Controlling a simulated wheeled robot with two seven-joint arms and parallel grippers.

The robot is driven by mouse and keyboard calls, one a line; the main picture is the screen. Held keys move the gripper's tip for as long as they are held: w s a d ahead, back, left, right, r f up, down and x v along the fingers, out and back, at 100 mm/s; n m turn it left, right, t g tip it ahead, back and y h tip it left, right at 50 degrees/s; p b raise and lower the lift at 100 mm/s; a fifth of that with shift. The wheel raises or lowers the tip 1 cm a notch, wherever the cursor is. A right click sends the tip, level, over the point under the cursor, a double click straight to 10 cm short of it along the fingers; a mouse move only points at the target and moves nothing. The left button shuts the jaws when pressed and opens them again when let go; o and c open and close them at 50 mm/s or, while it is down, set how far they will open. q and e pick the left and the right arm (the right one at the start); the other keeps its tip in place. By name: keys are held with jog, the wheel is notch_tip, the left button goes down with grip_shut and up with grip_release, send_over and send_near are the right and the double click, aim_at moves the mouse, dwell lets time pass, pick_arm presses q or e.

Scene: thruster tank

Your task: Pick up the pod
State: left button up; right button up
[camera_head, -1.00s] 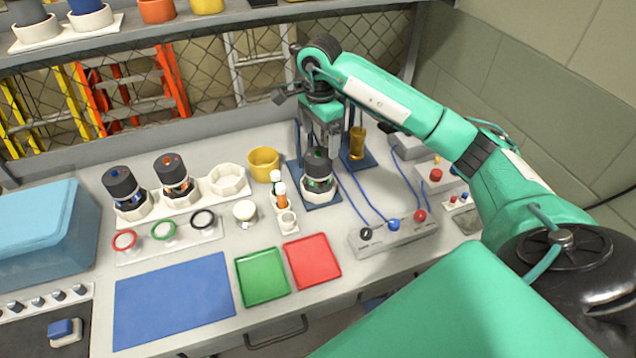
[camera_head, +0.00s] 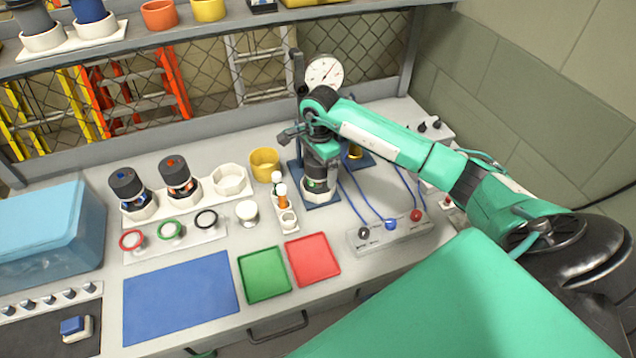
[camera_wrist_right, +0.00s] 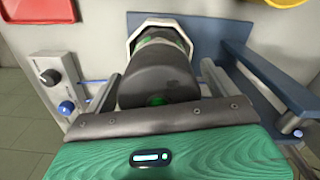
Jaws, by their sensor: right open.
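The pod with the green mark (camera_head: 321,184) is a dark, squat cylinder. It sits in a white octagonal holder on a blue stand (camera_head: 322,203) near the back of the bench. My right gripper (camera_head: 319,160) is lowered over it from above and partly hides it. In the right wrist view the pod (camera_wrist_right: 158,82) lies between the two fingers of the open gripper (camera_wrist_right: 158,88), one on each side; a small gap seems to show beside them. Two similar pods, with a blue mark (camera_head: 126,184) and an orange mark (camera_head: 176,173), stand in the white rack at left. My left gripper is not seen.
A yellow cup (camera_head: 264,164) and a small vial rack (camera_head: 287,221) stand just left of the blue stand. A grey control box (camera_head: 392,234) with blue cables is at right. Green (camera_head: 264,276) and red (camera_head: 313,260) trays lie in front. The stand's upright is close to my gripper.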

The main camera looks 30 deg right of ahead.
jog(key=shift+c, duration=0.2)
jog(key=c, duration=1.6)
jog(key=shift+r, duration=0.15)
jog(key=shift+d+r, duration=0.1)
jog(key=shift+r, duration=0.45)
notch_tip(320, 180, up, 10)
jog(key=b, duration=0.3)
jog(key=shift+r, duration=4.35)
